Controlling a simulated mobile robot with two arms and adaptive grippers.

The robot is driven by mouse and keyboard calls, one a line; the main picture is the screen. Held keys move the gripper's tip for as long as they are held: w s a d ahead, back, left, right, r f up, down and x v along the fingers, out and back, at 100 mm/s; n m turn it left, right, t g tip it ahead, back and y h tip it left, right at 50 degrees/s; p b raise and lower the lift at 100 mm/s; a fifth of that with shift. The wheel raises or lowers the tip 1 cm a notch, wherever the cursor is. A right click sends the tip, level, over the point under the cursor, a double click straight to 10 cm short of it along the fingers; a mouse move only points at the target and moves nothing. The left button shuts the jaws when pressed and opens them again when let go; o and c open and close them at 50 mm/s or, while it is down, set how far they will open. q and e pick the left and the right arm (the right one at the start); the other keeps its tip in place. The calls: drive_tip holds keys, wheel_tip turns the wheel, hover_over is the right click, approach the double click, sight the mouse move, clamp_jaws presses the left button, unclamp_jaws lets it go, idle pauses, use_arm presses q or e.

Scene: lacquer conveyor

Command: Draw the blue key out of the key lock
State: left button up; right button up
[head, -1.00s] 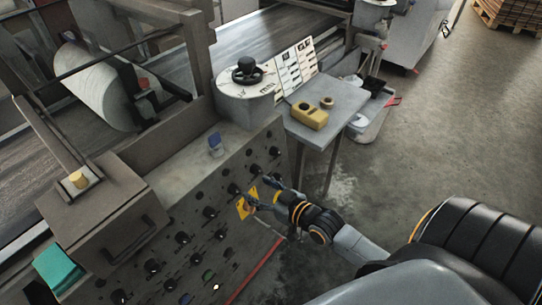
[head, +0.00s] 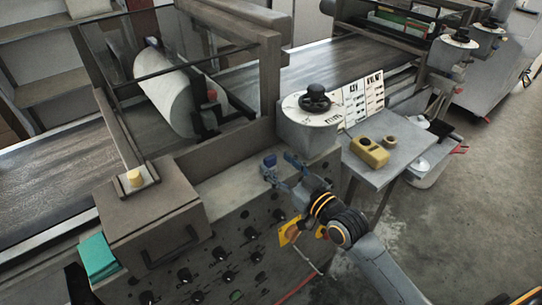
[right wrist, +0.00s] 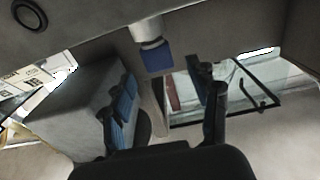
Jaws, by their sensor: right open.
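The blue key (head: 270,160) sits upright on top of the grey control cabinet, near its right end. In the right wrist view the blue key (right wrist: 157,57) shows as a blue block at the end of the light-coloured key lock (right wrist: 146,28). My right gripper (head: 279,168) is open beside the key in the head view. In the right wrist view my right gripper (right wrist: 162,78) has its fingers spread, with the key just ahead of the gap between them. I cannot tell whether a finger touches it. My left gripper is not in view.
The cabinet front (head: 215,235) carries many dark knobs and a yellow plate (head: 289,233). A round dial (head: 315,99) stands just behind and right of the key. A small table (head: 395,160) holds a yellow box (head: 370,153). A teal block (head: 98,257) lies at the left.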

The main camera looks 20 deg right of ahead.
sight(272, 159)
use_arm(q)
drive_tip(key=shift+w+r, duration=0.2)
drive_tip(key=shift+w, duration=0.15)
use_arm(e)
drive_tip(key=shift+x, duration=2)
drive_tip(key=shift+c, duration=0.5)
clamp_jaws()
use_arm(q)
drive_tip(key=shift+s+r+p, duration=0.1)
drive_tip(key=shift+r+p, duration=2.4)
drive_tip(key=shift+p, duration=0.1)
use_arm(e)
drive_tip(key=shift+s+r, duration=0.1)
drive_tip(key=shift+r, duration=2.4)
wheel_tip(272, 159, up, 3)
drive_tip(key=p, duration=0.3)
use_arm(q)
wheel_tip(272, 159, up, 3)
